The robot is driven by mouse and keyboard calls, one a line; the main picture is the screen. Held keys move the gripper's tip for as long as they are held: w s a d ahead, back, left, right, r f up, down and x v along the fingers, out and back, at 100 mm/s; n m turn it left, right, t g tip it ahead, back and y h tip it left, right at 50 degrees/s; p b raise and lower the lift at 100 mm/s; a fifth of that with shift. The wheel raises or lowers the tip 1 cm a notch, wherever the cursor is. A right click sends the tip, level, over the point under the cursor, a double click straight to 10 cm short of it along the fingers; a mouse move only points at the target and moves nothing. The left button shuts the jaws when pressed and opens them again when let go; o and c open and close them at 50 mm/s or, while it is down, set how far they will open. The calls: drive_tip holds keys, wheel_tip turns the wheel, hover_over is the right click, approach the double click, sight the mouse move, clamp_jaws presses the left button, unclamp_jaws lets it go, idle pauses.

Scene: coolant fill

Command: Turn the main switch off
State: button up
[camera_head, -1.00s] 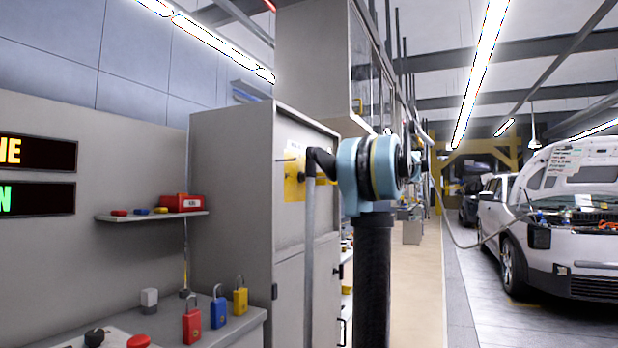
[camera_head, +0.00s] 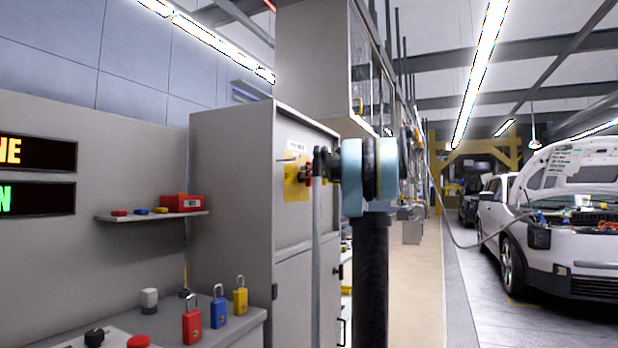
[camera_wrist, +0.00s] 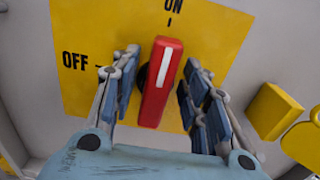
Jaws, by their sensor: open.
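The main switch is a red handle (camera_wrist: 160,82) with a white stripe, on a yellow plate (camera_wrist: 90,40) marked ON at the top and OFF at the left. The handle stands nearly upright, its upper end just below the ON mark. My gripper (camera_wrist: 160,66) is open, with one finger on each side of the handle. I cannot tell whether either finger touches it. In the head view the yellow plate (camera_head: 293,185) is on the front of a grey cabinet, and my arm partly covers the switch area.
The grey cabinet (camera_head: 230,190) stands beside a bench with red, blue (camera_head: 218,308) and yellow padlocks. A small shelf (camera_head: 150,216) holds a red box. In the wrist view a yellow block (camera_wrist: 272,110) sits right of the plate. A white car (camera_head: 570,240) is at the far right.

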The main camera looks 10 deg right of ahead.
drive_tip(key=shift+w+a, duration=0.15)
drive_tip(key=shift+a, duration=0.1)
drive_tip(key=c, duration=0.9)
